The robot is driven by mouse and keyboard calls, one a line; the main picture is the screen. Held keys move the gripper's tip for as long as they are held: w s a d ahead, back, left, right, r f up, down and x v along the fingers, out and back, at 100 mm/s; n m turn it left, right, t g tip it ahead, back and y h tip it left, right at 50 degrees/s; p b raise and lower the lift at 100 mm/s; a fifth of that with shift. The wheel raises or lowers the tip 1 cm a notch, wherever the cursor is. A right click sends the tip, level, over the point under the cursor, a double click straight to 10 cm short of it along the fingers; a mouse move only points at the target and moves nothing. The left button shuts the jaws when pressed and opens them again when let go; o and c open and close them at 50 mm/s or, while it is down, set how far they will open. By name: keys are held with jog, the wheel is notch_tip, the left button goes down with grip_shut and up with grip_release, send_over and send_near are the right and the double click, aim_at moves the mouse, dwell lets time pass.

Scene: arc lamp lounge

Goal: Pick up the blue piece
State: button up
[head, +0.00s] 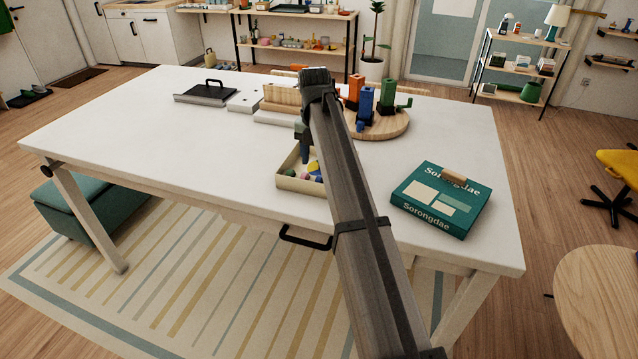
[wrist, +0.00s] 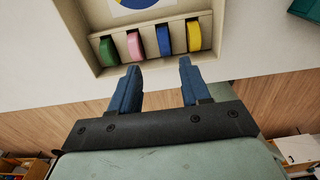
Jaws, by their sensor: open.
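In the wrist view a blue piece (wrist: 164,40) stands on edge in a slotted row in a cream box (wrist: 88,42), between a pink piece (wrist: 134,45) and a yellow piece (wrist: 193,36). A green piece (wrist: 109,51) is at the left end. My gripper (wrist: 158,64) is open and empty, its two blue fingers pointing toward the row, with the blue piece ahead of the gap. In the head view my gripper (head: 305,152) is above the cream box (head: 298,186); my arm hides the box's right part.
A round wooden board (head: 398,130) with orange, blue and green objects stands behind my arm. A teal game box (head: 440,198) lies to the right. A black-handled tray (head: 207,94) and white blocks are at the back. The table's left half (head: 150,140) is largely clear.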

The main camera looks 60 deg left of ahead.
aim_at(319, 177)
jog(key=shift+w+d+f, duration=0.1)
jog(key=shift+w+f, duration=0.15)
jog(key=shift+f, duration=0.95)
jog(key=shift+w+d+f, duration=0.1)
jog(key=shift+w+f, duration=0.1)
jog(key=shift+f, duration=0.95)
jog(key=shift+a+f, duration=0.1)
jog(key=shift+f, duration=0.45)
grip_shut()
